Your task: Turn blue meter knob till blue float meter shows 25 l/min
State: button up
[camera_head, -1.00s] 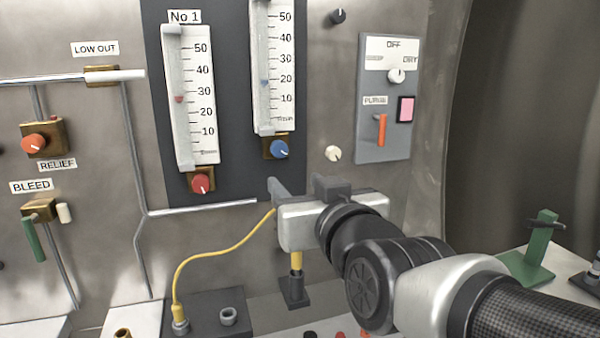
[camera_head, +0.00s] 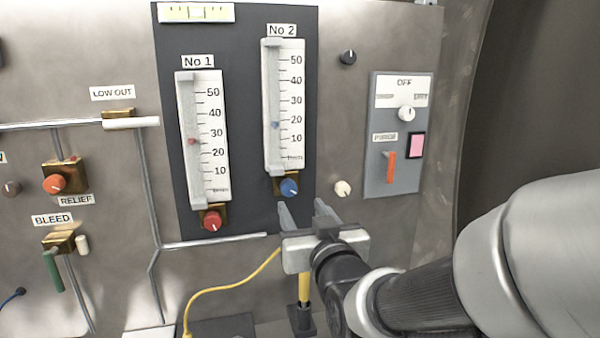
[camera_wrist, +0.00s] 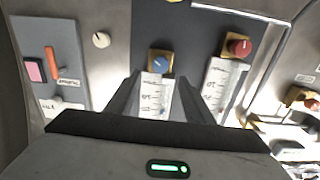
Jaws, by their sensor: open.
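The blue meter knob (camera_head: 289,187) is on a brass block under the No 2 float meter (camera_head: 270,150). The meter's small blue float (camera_head: 275,125) sits just below the 20 mark, clearly under 30. My gripper (camera_head: 302,208) is open and empty, its two fingers pointing up toward the panel, just below and slightly right of the blue knob, apparently not touching it. In the wrist view, where the panel appears upside down, the blue knob (camera_wrist: 160,63) lies just past and between the fingertips (camera_wrist: 159,80).
The No 1 meter with its red knob (camera_head: 212,221) stands left of the blue one. A cream knob (camera_head: 342,188) is close on the right. The grey switch panel (camera_head: 376,170) with an orange lever is further right. A yellow cable (camera_head: 230,284) hangs below my gripper.

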aim_at(290, 190)
jog(key=p+x, duration=0.1)
jog(key=x, duration=0.8)
jog(key=shift+w+a+f, duration=0.1)
jog(key=shift+w, duration=0.15)
